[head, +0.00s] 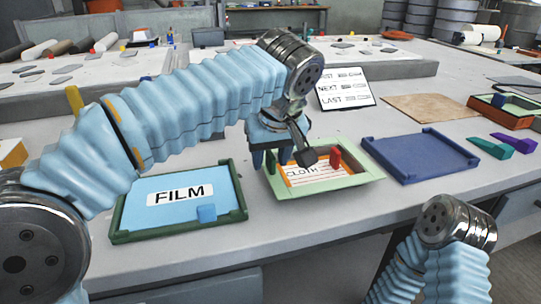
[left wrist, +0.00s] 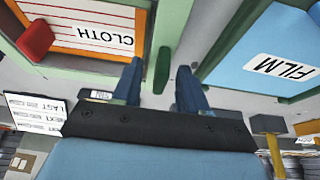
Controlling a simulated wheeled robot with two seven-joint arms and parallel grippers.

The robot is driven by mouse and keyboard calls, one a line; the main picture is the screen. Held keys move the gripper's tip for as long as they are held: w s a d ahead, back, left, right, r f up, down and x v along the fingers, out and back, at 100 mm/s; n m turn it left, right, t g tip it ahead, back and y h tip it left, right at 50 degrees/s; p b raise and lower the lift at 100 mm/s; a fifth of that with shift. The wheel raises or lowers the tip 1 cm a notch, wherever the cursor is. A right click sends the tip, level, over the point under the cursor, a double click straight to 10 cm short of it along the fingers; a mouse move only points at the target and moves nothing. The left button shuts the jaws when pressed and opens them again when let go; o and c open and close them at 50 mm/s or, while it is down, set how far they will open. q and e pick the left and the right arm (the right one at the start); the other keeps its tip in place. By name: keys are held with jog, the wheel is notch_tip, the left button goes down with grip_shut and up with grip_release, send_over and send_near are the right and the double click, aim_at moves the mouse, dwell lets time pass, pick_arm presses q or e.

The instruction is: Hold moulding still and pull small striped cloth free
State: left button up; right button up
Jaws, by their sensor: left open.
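The moulding, a pale green shallow tray (head: 362,179), sits on the grey table near its front edge. The white cloth with red-orange stripes and a CLOTH label (head: 318,178) lies inside it; it also shows in the left wrist view (left wrist: 88,14). A red block (head: 336,158) rests on the cloth. My left gripper (head: 270,162) is over the moulding's left end. In the left wrist view its two blue fingers (left wrist: 160,68) are apart, with a small dark green piece between them in the picture; contact cannot be told. My right gripper is out of view.
An empty blue tray (head: 420,155) is right. A sign (head: 345,88), brown sheet (head: 430,107), and purple and teal pieces (head: 503,145) lie beyond.

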pick_arm(q)
grip_shut()
dwell(1.1)
